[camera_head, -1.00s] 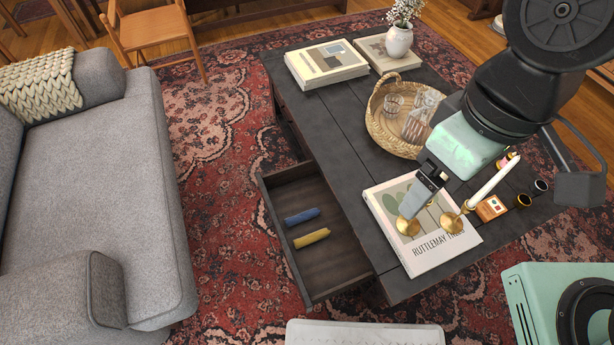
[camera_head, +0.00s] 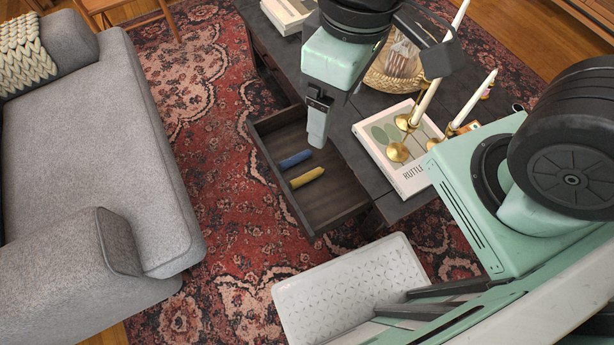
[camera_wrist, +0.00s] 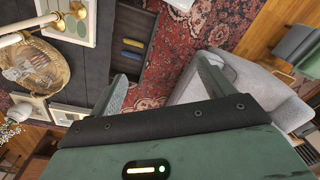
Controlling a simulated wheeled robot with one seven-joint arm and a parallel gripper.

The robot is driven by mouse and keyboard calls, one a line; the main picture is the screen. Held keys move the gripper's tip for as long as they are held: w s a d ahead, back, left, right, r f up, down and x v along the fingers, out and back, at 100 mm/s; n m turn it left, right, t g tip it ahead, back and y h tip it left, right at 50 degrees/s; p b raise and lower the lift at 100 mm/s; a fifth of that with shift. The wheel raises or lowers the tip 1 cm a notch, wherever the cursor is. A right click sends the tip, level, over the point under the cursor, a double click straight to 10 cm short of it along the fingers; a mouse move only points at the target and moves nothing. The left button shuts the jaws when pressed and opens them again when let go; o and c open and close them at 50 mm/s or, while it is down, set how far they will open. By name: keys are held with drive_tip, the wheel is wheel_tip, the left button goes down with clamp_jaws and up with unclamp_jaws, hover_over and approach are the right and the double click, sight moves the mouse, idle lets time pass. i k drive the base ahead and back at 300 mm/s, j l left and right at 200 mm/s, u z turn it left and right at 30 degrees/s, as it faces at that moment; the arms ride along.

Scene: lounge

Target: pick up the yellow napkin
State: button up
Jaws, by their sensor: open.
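The yellow napkin (camera_head: 307,178) is a rolled or folded strip lying in the open drawer (camera_head: 328,205) of the dark coffee table. A blue napkin (camera_head: 295,160) lies beside it, apart, farther toward the back. My gripper (camera_head: 318,125) is above the table edge at the drawer's back right, clear of both napkins and empty. In the wrist view its two fingers (camera_wrist: 163,85) are spread wide, and the yellow napkin (camera_wrist: 131,56) and blue napkin (camera_wrist: 133,43) show beyond them in the drawer.
On the table (camera_head: 388,207) are a book (camera_head: 412,178) with brass candlesticks (camera_head: 398,152) and a wicker basket (camera_head: 385,82). A grey sofa (camera_head: 100,150) stands left, with the patterned rug (camera_head: 222,190) open between it and the drawer.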

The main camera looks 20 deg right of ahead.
sight(295, 183)
drive_tip(key=i+j+z, duration=0.1)
drive_tip(key=z, duration=0.35)
drive_tip(key=j+z, duration=0.2)
drive_tip(key=z, duration=0.25)
drive_tip(key=j+z, duration=0.2)
drive_tip(key=z, duration=0.25)
drive_tip(key=j+z, duration=0.2)
drive_tip(key=z, duration=0.25)
drive_tip(key=j+z, duration=0.2)
drive_tip(key=z, duration=0.3)
drive_tip(key=k+u, duration=0.1)
drive_tip(key=u, duration=0.3)
drive_tip(key=k+u, duration=0.1)
drive_tip(key=u, duration=0.25)
drive_tip(key=k+u, duration=0.1)
drive_tip(key=u, duration=0.3)
drive_tip(key=k+u, duration=0.1)
drive_tip(key=u, duration=0.3)
drive_tip(key=i+j+u, duration=0.15)
drive_tip(key=u, duration=0.15)
drive_tip(key=j, duration=0.1)
